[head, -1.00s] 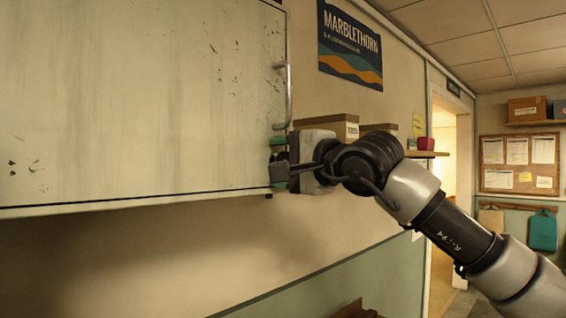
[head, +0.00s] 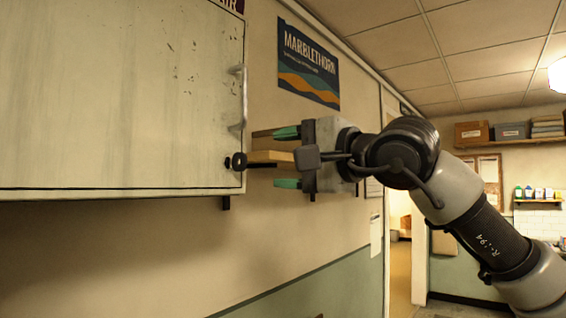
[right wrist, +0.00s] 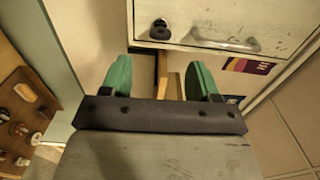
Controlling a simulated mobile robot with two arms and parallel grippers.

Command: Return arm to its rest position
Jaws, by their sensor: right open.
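My right gripper (head: 287,158) is in the middle of the head view, its two green-tipped fingers spread apart with no object held between them. It points left, just right of the pale cabinet's (head: 120,100) right edge. A round black knob (head: 238,161) sits at the cabinet's lower right corner, a small gap from the fingertips. In the right wrist view, the open gripper (right wrist: 160,72) faces the same cabinet front (right wrist: 200,20), with the black knob (right wrist: 160,30) ahead of it. My left gripper is not in view.
A metal handle (head: 238,98) stands out on the cabinet above the knob. A wooden shelf or box (head: 270,157) shows behind the fingers. A Marblethorn poster (head: 308,68) hangs on the wall, and a doorway (head: 400,245) opens behind my arm. Wall below the cabinet is clear.

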